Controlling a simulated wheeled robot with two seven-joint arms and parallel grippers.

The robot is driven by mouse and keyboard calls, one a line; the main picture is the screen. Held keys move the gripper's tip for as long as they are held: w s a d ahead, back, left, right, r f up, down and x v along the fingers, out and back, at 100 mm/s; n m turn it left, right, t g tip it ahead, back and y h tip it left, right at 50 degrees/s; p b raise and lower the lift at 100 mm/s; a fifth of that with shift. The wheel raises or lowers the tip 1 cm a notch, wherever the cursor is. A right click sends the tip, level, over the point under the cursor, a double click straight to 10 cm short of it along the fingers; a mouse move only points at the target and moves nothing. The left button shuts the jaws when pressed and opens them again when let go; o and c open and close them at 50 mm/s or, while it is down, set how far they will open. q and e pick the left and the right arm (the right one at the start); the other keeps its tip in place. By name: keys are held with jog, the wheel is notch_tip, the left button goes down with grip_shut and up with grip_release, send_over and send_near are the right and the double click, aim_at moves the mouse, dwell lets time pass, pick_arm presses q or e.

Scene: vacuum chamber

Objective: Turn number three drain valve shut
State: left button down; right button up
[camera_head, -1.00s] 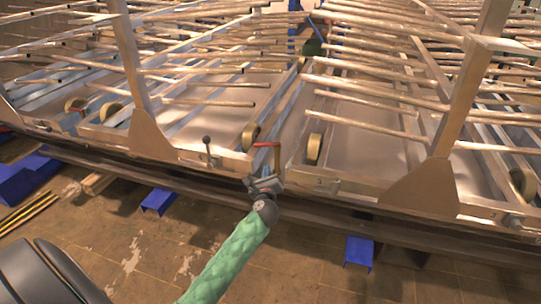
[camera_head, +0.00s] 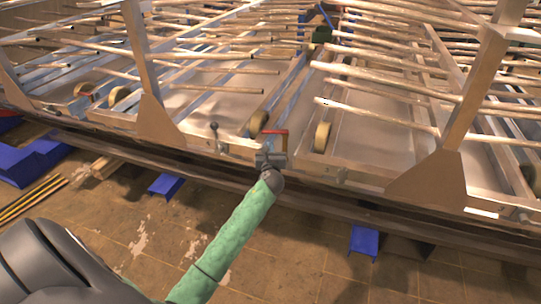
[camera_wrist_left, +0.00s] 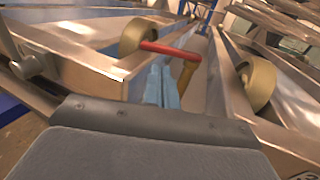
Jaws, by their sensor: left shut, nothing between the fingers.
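A valve with a red handle stands at the front rail of the frame, near the middle of the head view; its handle (camera_head: 272,132) has a level bar and a bend down at the right. In the left wrist view the red handle (camera_wrist_left: 170,49) crosses above the fingertips, with a brass-coloured part (camera_wrist_left: 187,73) at its right end. My left gripper (camera_head: 269,146) is shut and empty, just in front of the valve. Its blue fingers (camera_wrist_left: 161,84) are together, close below the red bar; I cannot tell whether they touch. No valve number is readable. My right gripper is out of view.
A lever with a grey ball knob (camera_head: 214,127) stands left of the valve. Brass-coloured rollers (camera_head: 322,137) and wooden rods (camera_head: 380,113) lie behind the front rail. A dark beam (camera_head: 350,203) runs along the front. The floor (camera_head: 300,255) before it is mostly clear.

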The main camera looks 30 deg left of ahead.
aim_at(269, 134)
pick_arm(q)
jog(key=shift+x, duration=3.2)
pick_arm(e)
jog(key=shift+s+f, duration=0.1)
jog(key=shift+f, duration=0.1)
pick_arm(q)
jog(key=shift+w+a+r+p, duration=0.15)
jog(key=shift+a+p, duration=0.2)
jog(key=shift+p, duration=0.25)
jog(key=shift+a, duration=0.1)
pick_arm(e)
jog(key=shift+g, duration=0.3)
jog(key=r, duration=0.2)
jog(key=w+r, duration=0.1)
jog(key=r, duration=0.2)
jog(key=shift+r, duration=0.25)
